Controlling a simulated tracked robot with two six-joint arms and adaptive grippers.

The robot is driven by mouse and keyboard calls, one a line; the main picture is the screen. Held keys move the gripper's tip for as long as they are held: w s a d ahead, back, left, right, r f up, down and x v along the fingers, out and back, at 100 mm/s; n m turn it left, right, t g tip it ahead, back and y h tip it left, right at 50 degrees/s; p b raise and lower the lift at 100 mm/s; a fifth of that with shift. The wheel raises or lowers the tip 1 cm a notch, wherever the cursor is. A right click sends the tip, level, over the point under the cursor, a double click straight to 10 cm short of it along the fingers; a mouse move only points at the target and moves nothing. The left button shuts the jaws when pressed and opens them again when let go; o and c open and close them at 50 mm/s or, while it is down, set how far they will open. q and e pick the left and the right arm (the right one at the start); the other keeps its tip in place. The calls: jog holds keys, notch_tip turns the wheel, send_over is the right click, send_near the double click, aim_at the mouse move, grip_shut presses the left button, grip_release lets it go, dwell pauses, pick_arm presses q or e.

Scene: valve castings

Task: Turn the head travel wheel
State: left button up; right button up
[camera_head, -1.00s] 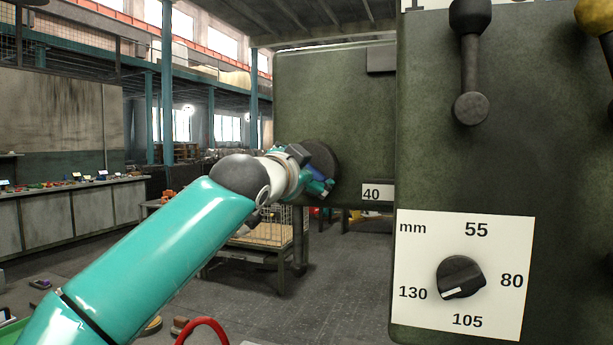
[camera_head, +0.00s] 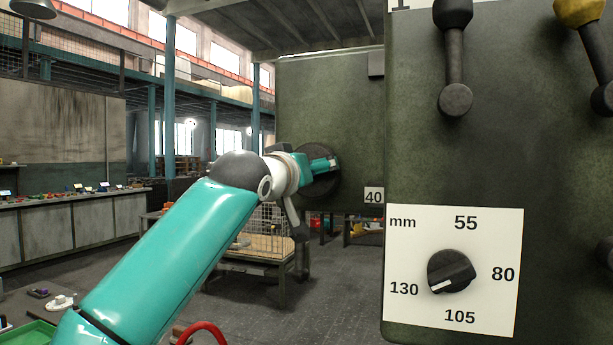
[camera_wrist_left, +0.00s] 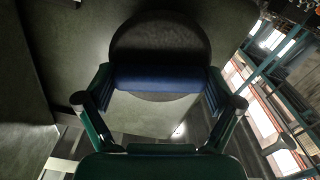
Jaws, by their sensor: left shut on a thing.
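The head travel wheel is the dark round disc (camera_head: 323,182) on the green machine face, behind my left gripper. In the left wrist view the disc (camera_wrist_left: 160,32) lies straight ahead. My left gripper (camera_head: 328,163) is at the disc. In the left wrist view its two fingers (camera_wrist_left: 157,80) close from both sides on a blue bar across the disc's front, which I take as part of the wheel. My wrist and fingers hide the disc's left part in the head view. My right gripper is not in view.
A green machine column (camera_head: 560,150) fills the right, with dark levers (camera_head: 455,60) and a white mm dial plate (camera_head: 455,317). A label reading 40 (camera_head: 373,197) is below right of the wheel. A wire-sided table (camera_head: 256,265) stands behind my arm. Grey floor is open between.

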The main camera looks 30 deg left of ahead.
pick_arm(q)
jog(key=shift+w+d+f+n, duration=0.1)
jog(key=shift+f+n, duration=0.1)
jog(key=shift+n, duration=0.75)
jog(key=shift+w+d+f+n, duration=0.1)
jog(key=shift+f+n, duration=0.1)
jog(key=shift+n, duration=0.75)
jog(key=shift+a, duration=0.1)
jog(key=o, duration=0.8)
jog(key=shift+r, duration=0.15)
jog(key=shift+s+r, duration=0.1)
jog(key=shift+s, duration=0.1)
jog(key=shift+s, duration=0.1)
